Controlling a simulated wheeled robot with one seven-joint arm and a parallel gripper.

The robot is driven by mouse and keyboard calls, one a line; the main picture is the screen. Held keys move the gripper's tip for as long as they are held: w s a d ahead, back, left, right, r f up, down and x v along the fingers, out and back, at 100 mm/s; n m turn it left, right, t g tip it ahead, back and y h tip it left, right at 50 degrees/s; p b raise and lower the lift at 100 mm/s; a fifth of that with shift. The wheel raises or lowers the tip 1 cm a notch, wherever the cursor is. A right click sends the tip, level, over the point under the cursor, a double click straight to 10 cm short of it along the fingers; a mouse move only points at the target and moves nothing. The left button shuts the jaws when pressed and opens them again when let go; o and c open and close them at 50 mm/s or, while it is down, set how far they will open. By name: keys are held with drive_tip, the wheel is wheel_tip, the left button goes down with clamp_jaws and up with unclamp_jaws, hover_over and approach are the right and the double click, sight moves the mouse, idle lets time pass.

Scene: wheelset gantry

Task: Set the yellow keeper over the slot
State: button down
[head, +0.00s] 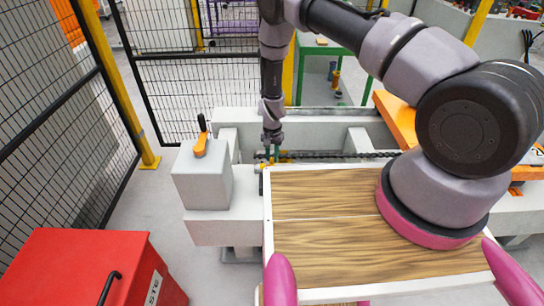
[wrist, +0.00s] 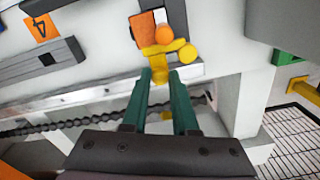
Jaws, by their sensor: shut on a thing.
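My gripper (wrist: 162,82) has green fingers, shut on the narrow end of the yellow keeper (wrist: 163,52). The keeper lies in front of a pale beam face, by an orange-red patch (wrist: 145,30) with a grey block beside it. In the head view my gripper (head: 273,151) is low at the beam, with small yellow parts beneath, largely hidden.
A dark grey rail piece (wrist: 40,62) and an orange label marked 4 (wrist: 40,28) are on the beam at left. A dark threaded rod or chain (head: 330,155) runs along the gantry. A grey block with an orange handle (head: 203,180) stands left; a red bin (head: 85,270) stands front left.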

sight(272, 158)
idle(0.3)
drive_tip(key=c, duration=0.7)
unclamp_jaws()
drive_tip(key=shift+r, duration=0.1)
wheel_tip(272, 158, up, 11)
drive_tip(key=shift+f, duration=0.2)
